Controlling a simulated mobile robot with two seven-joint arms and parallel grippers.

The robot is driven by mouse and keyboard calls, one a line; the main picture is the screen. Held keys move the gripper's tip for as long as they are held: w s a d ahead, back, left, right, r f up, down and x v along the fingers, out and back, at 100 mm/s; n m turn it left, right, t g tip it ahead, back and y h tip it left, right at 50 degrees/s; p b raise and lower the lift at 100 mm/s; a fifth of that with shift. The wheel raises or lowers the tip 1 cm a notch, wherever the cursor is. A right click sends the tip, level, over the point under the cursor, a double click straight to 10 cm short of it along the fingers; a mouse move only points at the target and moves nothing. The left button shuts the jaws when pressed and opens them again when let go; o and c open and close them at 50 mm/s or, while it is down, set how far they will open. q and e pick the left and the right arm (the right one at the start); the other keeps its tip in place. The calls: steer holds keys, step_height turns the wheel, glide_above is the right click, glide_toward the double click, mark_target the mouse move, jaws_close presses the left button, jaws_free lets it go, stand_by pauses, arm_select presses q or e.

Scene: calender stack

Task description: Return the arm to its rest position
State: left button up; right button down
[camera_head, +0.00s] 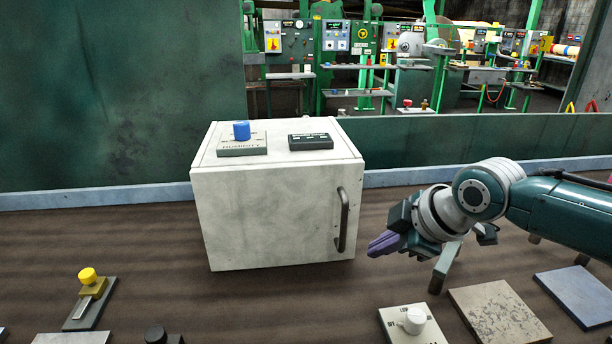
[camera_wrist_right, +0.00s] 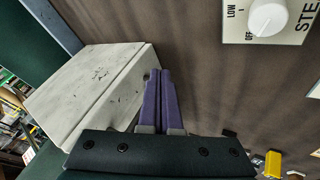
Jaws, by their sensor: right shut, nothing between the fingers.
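My right gripper (camera_head: 382,244) comes in from the right in the head view. Its purple fingers are shut with nothing between them. They hang over the brown table, just right of the white cabinet (camera_head: 270,222) and its dark door handle (camera_head: 342,220). A gap shows between the fingertips and the handle. In the right wrist view the closed purple fingers (camera_wrist_right: 157,98) point along the side of the white cabinet (camera_wrist_right: 100,85). My left gripper does not show.
A blue knob (camera_head: 241,130) and a black panel (camera_head: 310,141) are on the cabinet's top. A white dial panel (camera_head: 412,325) lies below my right gripper, beside a speckled plate (camera_head: 499,310) and a blue-grey plate (camera_head: 578,293). A yellow-knobbed lever (camera_head: 88,277) stands at left.

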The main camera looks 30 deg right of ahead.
steer(key=w+d+r+p+v, duration=0.1)
steer(key=p+v, duration=0.1)
steer(key=v, duration=0.7)
steer(key=s+a+f+m+g, duration=0.2)
steer(key=s+a+f, duration=0.2)
steer(key=s+a, duration=0.6)
steer(key=s+a+r+m+g, duration=0.2)
steer(key=s+a+r+m, duration=0.35)
steer(key=s, duration=0.25)
step_height(320, 180, up, 35)
steer(key=p, duration=3.6)
steer(key=shift+w, duration=0.2)
steer(key=shift+a+f, duration=0.15)
